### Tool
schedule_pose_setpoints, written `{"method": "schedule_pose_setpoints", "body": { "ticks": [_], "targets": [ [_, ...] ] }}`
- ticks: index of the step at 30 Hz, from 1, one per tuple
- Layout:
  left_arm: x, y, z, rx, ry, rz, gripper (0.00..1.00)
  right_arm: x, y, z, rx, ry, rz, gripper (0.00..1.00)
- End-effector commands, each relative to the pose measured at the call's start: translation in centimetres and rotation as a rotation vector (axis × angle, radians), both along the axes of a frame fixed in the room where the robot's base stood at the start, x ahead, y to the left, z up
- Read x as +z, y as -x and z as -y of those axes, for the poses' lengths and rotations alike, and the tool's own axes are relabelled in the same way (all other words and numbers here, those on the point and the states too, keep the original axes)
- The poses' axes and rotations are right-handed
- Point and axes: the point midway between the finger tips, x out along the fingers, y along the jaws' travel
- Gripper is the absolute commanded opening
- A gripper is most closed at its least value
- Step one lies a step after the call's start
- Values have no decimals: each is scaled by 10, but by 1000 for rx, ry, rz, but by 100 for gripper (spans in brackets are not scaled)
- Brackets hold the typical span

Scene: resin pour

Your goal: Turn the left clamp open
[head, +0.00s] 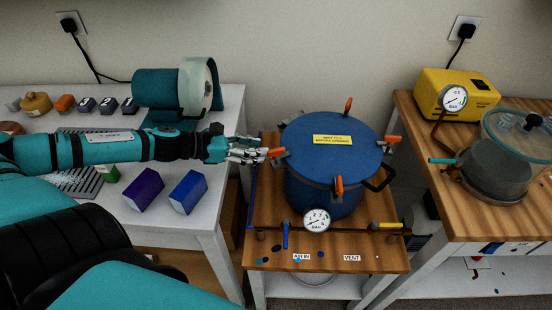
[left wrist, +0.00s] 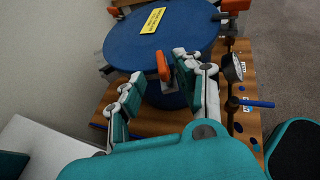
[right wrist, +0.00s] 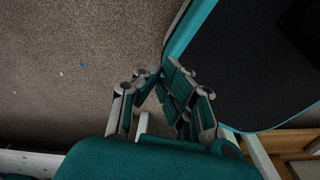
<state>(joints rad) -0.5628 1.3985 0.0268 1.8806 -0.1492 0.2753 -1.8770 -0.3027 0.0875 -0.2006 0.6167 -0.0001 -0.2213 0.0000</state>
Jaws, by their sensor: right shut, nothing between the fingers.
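The blue pressure pot (head: 325,185) stands on the small wooden table, its lid on and ringed by orange-handled clamps. The left clamp (head: 277,152) is at the lid's left edge. My left gripper (head: 260,153) is at this clamp, coming from the left. In the left wrist view an orange clamp handle (left wrist: 163,66) lies between the spread fingertips of my left gripper (left wrist: 155,76), closer to the right finger. Contact cannot be told. My right gripper (right wrist: 157,82) is shut and empty above the floor in the right wrist view; the head view does not show it.
A pressure gauge (head: 316,219), a blue valve handle (head: 285,236) and a yellow valve handle (head: 385,225) are at the pot's front. The left white table (head: 165,231) holds purple and blue boxes. A yellow pump (head: 440,90) and clear chamber (head: 510,150) stand right.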

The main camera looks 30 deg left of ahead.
Motion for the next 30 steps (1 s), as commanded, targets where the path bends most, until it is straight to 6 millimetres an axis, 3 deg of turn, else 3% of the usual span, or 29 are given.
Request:
{"method": "schedule_pose_setpoints", "body": {
  "ticks": [1, 2, 4, 17, 30],
  "targets": [
    [-10, -6, 4, -2, -3, 4, 35, -18, -6, -2, -1, -2, 10, 0],
    [-11, -9, 5, 0, -5, 5, 35, -22, -9, -2, -1, -3, 14, 0],
    [-6, -11, 7, 2, -1, 4, 35, -17, -12, -5, -2, -6, 18, 0],
    [-14, -29, 20, 1, -2, 5, 35, -36, -5, -12, -6, -16, 10, 0],
    [-22, -47, 32, 5, 1, 3, 35, -19, -2, -5, -3, -6, 4, 0]
  ]
}}
